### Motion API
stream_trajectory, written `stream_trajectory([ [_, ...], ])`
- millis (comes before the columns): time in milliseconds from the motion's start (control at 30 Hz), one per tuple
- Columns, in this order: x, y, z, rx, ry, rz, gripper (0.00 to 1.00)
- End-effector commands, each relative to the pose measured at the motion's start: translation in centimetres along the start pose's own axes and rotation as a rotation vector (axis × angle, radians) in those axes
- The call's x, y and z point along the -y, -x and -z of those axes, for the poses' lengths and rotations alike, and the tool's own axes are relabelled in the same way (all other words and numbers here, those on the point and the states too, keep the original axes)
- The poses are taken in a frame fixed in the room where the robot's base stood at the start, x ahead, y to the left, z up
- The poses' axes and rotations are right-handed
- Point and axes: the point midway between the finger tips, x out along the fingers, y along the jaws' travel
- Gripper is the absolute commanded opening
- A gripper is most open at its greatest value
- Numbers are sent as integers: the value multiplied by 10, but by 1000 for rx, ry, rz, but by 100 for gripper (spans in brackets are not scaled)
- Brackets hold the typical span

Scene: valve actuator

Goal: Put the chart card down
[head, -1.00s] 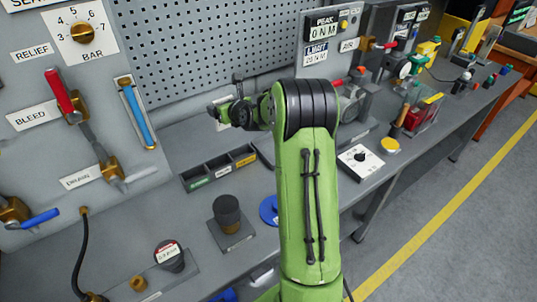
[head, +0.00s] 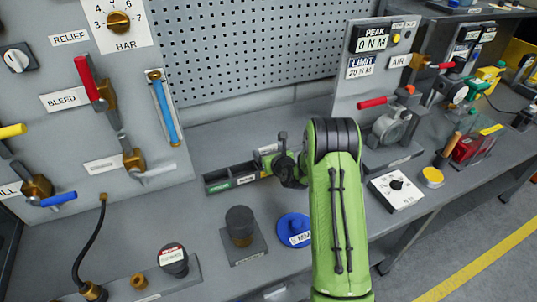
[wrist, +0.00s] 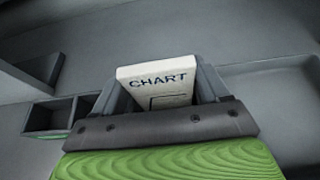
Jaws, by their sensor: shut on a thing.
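The white chart card (wrist: 157,75), printed CHART, stands between the two grey fingers of my gripper (wrist: 160,88) in the wrist view. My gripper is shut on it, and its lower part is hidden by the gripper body. In the head view my gripper (head: 287,165) is a dark shape just left of my green arm, above the bench and in front of the right end of a compartment tray. The card cannot be clearly made out there.
The dark compartment tray (head: 229,187) lies on the bench; its compartments show at the left of the wrist view (wrist: 48,117). A black knob on a plate (head: 243,250) and a blue disc (head: 284,228) are nearer. A white dial plate (head: 383,192) lies right of my arm.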

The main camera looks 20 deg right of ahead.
Motion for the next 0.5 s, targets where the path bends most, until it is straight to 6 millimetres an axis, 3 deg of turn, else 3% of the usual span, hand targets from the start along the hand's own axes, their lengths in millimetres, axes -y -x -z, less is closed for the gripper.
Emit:
stream_trajectory([
  [267,0,-1,2,1,0,0,44],
  [300,0,-1,2,0,0,0,80],
  [433,0,-1,1,0,0,0,100],
  [500,0,-1,1,0,0,0,100],
])
